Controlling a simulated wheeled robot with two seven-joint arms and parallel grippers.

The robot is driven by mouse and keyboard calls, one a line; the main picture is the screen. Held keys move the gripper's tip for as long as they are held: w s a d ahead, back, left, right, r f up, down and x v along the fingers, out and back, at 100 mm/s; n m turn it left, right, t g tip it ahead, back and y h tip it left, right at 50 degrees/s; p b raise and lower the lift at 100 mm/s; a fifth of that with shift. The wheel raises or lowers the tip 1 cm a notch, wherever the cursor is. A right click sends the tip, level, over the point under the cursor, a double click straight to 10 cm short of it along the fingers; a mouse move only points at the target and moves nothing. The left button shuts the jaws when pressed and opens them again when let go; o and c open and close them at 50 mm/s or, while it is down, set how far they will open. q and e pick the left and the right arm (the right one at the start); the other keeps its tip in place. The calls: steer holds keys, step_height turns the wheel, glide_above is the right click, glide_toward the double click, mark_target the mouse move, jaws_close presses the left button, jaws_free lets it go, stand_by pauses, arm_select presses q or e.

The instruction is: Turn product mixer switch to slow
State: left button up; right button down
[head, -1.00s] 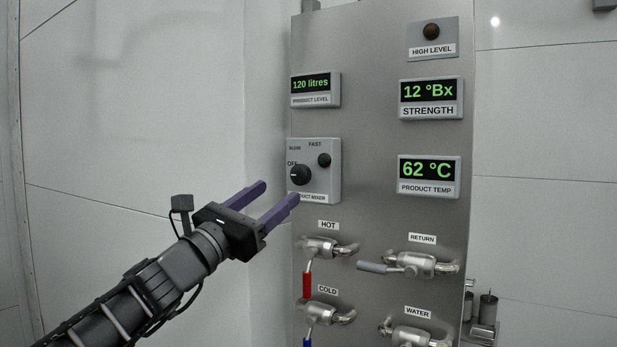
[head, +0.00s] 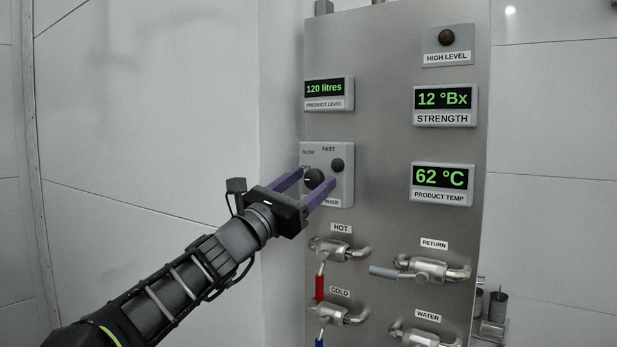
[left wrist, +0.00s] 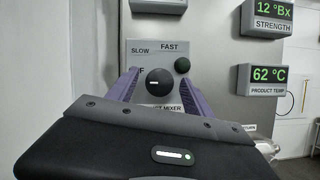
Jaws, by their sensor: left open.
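The product mixer switch is a black round knob (head: 313,179) on a grey plate (head: 345,190) marked SLOW, FAST and OFF. Its white mark points left, toward the OFF label, which is partly hidden by a finger. In the left wrist view the knob (left wrist: 159,82) sits between the two purple fingers, with its white mark at the left. My left gripper (head: 310,180) is open, its fingers reaching toward the plate on either side of the knob. I cannot tell whether they touch it. My right gripper is not in view.
The product level display (head: 324,93) is above the mixer plate. The hot valve (head: 336,249) with its red handle is below. The strength (head: 444,104) and product temperature displays (head: 442,184) are to the right. Left of the panel is bare wall.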

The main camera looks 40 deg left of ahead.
arm_select(q)
jaws_close()
stand_by(0.7)
steer(key=shift+m+h, duration=0.4)
steer(key=shift+m, duration=0.1)
steer(key=m+g+h+b, duration=0.1)
steer(key=m+h, duration=0.1)
steer(key=m, duration=0.2)
steer(key=shift+m, duration=0.4)
steer(key=m+g+h, duration=0.1)
steer(key=m, duration=0.2)
steer(key=m+h, duration=0.1)
steer(key=m, duration=0.2)
steer(key=shift+a+g, duration=0.1)
steer(key=shift+g, duration=0.3)
